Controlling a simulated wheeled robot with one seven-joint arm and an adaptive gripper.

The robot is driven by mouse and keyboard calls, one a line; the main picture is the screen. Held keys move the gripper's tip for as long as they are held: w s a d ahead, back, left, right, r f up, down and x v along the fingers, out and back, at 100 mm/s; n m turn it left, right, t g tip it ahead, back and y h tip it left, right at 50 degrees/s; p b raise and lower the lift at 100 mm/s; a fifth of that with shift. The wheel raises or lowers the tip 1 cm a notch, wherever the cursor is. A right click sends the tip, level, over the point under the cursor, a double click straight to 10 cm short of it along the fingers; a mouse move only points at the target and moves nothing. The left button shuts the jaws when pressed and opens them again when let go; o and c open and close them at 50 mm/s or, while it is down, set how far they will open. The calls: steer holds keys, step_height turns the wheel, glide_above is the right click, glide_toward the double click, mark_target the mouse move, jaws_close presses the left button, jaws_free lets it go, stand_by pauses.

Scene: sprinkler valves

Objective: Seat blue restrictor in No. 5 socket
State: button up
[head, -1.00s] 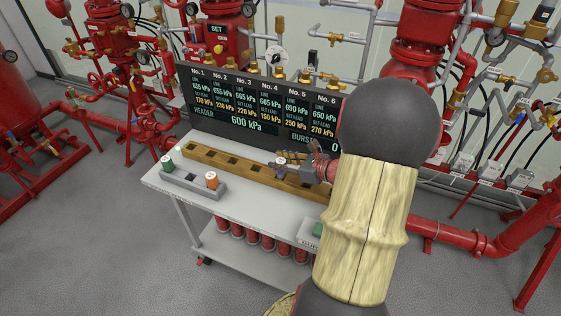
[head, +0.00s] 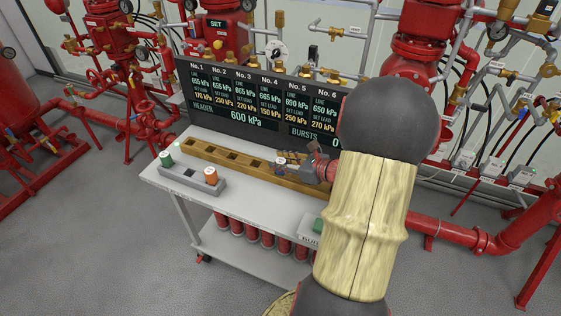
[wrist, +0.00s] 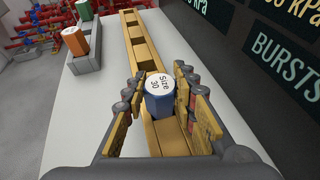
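The blue restrictor (wrist: 160,103) has a white top marked "Size 30". It stands upright at the wooden socket bar (wrist: 137,33) between my gripper's fingers (wrist: 163,88). The fingers are on either side of it, with narrow gaps showing, so they look open around it. In the head view, my gripper (head: 290,160) is over the bar's right part, and my arm hides the bar's right end. Square empty sockets show to the left of the restrictor. How deep the restrictor sits, and which numbered socket it is at, I cannot tell.
A grey holder (head: 190,181) with a green restrictor (head: 166,159) and an orange restrictor (head: 211,176) stands at the left front of the white cart (head: 255,205). A dark display (head: 250,105) rises behind the bar, reading 600 kPa and 0 bursts. The cart top in front is mostly clear.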

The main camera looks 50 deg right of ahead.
steer(key=o, duration=0.5)
steer(key=shift+p+v, duration=0.55)
steer(key=shift+v, duration=0.35)
steer(key=shift+p+v, duration=1.6)
steer(key=shift+v, duration=1.5)
